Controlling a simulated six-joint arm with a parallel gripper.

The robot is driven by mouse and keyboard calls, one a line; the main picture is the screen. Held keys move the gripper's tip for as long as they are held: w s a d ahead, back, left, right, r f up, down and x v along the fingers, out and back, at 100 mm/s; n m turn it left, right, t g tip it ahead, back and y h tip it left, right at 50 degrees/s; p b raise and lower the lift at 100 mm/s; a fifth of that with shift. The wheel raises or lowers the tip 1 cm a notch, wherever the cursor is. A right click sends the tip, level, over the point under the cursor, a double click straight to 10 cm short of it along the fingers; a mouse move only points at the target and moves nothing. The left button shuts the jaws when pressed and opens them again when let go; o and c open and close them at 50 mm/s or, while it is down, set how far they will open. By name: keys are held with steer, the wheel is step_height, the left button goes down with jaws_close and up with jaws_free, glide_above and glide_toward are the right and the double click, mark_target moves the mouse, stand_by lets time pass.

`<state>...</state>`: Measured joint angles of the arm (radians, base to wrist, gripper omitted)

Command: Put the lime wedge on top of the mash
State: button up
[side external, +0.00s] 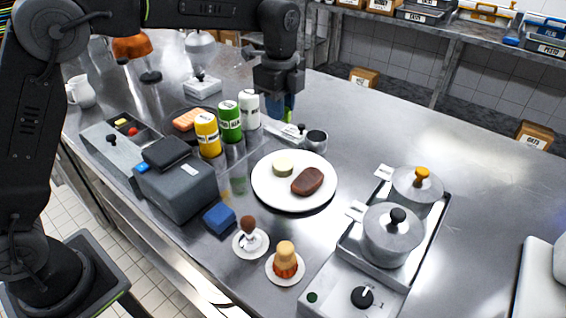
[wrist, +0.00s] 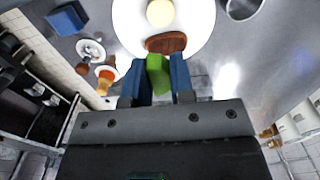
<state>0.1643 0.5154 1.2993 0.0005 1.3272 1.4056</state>
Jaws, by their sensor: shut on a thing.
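My gripper (side external: 280,107) is shut on the green lime wedge (wrist: 156,75), which sits between the two blue fingers in the wrist view. In the side view the lime wedge (side external: 289,107) is mostly covered by the fingers. They hang above the counter, up and behind the white plate (side external: 263,192). The mash (side external: 283,163), a pale round mound, sits on the plate beside a brown piece of meat (side external: 307,181). In the wrist view the mash (wrist: 160,13) shows beyond the meat (wrist: 166,43), apart from the lime wedge.
White, green and yellow bottles (side external: 230,121) stand left of the plate. A small metal cup (side external: 316,141) is behind it. Two lidded pots (side external: 391,234) stand at the right. Two small desserts (side external: 285,261) and a blue block (side external: 219,217) are in front.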

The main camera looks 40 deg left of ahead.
mark_target(281, 162)
step_height(281, 162, down, 12)
steer(key=shift+f, duration=0.15)
stand_by(0.4)
steer(key=shift+f, duration=0.1)
steer(key=o, duration=0.7)
